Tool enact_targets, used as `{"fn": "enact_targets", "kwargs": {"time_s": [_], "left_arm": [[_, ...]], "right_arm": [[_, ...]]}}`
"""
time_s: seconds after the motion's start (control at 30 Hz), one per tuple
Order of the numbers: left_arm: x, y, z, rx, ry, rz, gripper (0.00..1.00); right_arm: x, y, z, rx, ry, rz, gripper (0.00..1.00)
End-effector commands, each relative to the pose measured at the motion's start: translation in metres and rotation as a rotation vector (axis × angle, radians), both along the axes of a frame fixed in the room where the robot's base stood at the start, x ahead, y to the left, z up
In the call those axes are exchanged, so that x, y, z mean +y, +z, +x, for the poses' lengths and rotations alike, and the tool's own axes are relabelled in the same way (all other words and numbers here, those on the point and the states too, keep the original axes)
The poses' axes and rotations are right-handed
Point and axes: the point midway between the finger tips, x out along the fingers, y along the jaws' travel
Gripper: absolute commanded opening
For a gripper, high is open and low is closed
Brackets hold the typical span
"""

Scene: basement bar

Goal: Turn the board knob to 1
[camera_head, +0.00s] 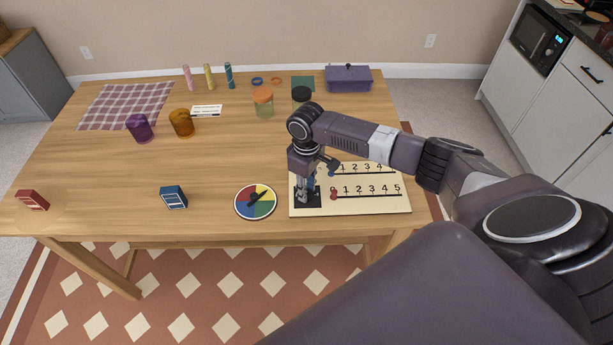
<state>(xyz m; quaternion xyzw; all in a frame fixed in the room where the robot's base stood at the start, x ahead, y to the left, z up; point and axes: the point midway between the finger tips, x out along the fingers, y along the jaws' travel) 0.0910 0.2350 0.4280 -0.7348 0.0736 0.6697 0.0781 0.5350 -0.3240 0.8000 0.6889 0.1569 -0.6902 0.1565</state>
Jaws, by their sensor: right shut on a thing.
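The cream board (375,207) lies flat near the table's front edge, right of centre. It carries two number rows with sliders: a red one (334,196) at the 0 of the lower row, and a blue one (332,173) near the left end of the upper row. I cannot read the knob's setting. My left gripper is not in view.
A coloured spinner disc (255,202) lies just left of the board. A blue block (173,197) and a red block (32,200) stand farther left. Jars (263,103), cups (181,123) and a purple box (348,79) stand behind. The table's middle is clear.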

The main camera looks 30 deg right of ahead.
Motion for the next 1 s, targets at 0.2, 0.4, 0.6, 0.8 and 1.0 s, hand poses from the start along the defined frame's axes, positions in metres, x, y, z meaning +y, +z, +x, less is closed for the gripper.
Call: {"fn": "enact_targets", "kwargs": {"time_s": [0.2,0.4,0.6,0.8,1.0], "left_arm": [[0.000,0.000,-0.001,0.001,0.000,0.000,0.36],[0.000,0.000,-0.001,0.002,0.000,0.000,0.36],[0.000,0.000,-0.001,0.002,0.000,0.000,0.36],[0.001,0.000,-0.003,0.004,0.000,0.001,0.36],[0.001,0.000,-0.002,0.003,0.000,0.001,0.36]], "right_arm": [[-0.001,0.000,0.000,-0.002,0.000,-0.001,0.00],[-0.001,0.000,0.000,-0.002,-0.001,-0.001,0.38],[0.000,0.000,0.000,-0.001,-0.001,0.000,0.42],[0.000,0.006,0.001,-0.002,-0.001,0.000,0.42],[0.000,0.041,0.002,-0.006,0.000,0.001,0.42]]}}
